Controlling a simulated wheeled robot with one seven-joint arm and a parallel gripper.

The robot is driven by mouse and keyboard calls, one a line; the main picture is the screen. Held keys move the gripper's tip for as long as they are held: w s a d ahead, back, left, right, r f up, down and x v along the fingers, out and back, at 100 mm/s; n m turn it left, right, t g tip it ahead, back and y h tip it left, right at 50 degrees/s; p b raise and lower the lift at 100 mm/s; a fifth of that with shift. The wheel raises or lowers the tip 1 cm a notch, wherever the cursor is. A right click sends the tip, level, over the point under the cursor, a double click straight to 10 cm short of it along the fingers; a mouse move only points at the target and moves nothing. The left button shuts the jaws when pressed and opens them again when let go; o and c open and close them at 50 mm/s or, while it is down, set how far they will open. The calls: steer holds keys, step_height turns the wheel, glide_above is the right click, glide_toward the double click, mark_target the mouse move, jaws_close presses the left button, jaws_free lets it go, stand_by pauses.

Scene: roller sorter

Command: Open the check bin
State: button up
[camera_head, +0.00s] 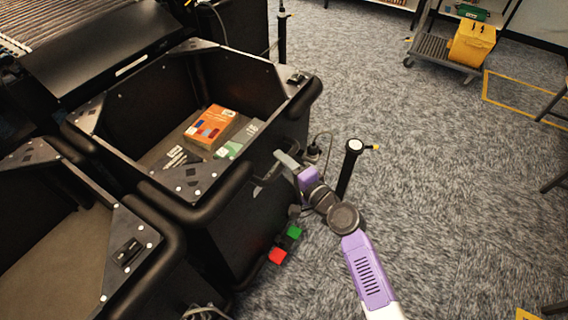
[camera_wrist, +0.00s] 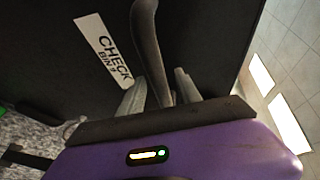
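The check bin (camera_head: 272,213) is a large black bin with padded rims, left of centre in the head view. In the wrist view its dark side panel (camera_wrist: 205,40) carries a white label (camera_wrist: 103,50) reading "CHECK BIN" and a last character I cannot read surely. A dark curved handle (camera_wrist: 147,40) stands out from the panel. My gripper (camera_head: 282,166) is at the bin's right side. In the wrist view, my gripper's two grey fingers (camera_wrist: 161,92) stand apart on either side of the handle. A gap shows beside the right finger; contact at the left finger is unclear.
The bin holds an orange book (camera_head: 211,125) and other items. A second black bin (camera_head: 125,235) adjoins at lower left. A black post (camera_head: 349,170) stands close right of my gripper. Red (camera_head: 277,255) and green blocks show low by the bin. Carpet to the right is open.

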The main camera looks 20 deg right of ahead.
jaws_close()
stand_by(1.2)
